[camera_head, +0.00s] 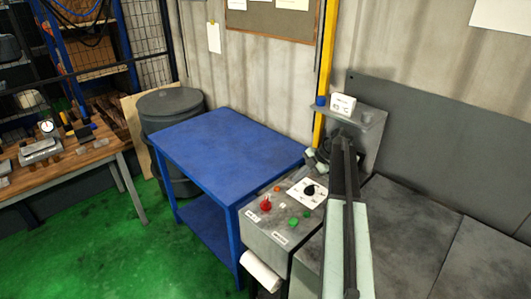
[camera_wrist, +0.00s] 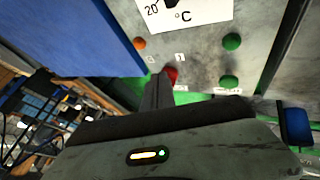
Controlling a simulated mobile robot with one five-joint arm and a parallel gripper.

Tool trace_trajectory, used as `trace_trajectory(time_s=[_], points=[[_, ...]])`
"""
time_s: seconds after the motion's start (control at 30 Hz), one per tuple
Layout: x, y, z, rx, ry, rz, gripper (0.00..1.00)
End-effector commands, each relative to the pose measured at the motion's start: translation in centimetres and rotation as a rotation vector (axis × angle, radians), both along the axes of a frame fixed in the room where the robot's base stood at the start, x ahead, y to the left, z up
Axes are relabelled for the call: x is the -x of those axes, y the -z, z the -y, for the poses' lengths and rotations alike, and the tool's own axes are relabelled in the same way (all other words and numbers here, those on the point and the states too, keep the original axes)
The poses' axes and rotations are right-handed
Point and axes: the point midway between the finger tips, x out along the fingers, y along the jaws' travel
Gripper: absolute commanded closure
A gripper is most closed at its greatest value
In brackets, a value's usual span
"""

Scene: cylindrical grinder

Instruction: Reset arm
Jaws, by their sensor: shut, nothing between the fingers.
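My gripper (camera_wrist: 157,90) shows in the wrist view as dark fingers, shut and empty, over the grinder's control panel. The red button (camera_wrist: 171,75) lies just beside the fingertips and is partly covered; I cannot tell whether they touch. In the head view my arm reaches forward past the right side of the control panel (camera_head: 262,240), and the fingertips are not clear there. The panel carries a red button (camera_head: 265,205), a black dial on a white plate (camera_head: 309,190), green buttons (camera_head: 293,223) and a small orange button (camera_head: 277,189).
A blue table (camera_head: 225,150) with a bare top stands left of the panel. A grey bin (camera_head: 172,105) is behind it. A wooden workbench (camera_head: 75,160) with tools is at far left. A grey ledge (camera_head: 365,122) holds a white box (camera_head: 342,104). Green floor (camera_head: 150,255) is clear.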

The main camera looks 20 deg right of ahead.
Motion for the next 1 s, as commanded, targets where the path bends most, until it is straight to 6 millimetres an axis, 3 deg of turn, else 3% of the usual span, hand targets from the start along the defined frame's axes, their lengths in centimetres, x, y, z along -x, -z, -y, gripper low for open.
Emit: trace_trajectory(time_s=[0.13, 0.23, 0.33, 0.47, 0.57, 0.7, 0.83, 0.93, 1.0], points=[[-0.3, 0.0, -0.6, 0.0, -0.009, 0.0, 1.0], [-1.9, 0.1, -4.0, 0.0, -0.06, 0.0, 1.0], [-3.5, 0.2, -10.8, 0.0, -0.15, -0.001, 1.0], [-2.7, 1.0, -20.5, 0.043, -0.276, -0.028, 1.0], [-0.4, 1.9, -27.2, 0.087, -0.271, -0.116, 1.0], [4.8, 3.5, -34.8, 0.176, -0.054, -0.325, 1.0], [9.2, 4.5, -37.6, 0.249, 0.297, -0.49, 1.0], [12.0, 5.0, -37.5, 0.278, 0.64, -0.582, 1.0], [13.4, 5.1, -36.5, 0.274, 0.906, -0.627, 1.0]])
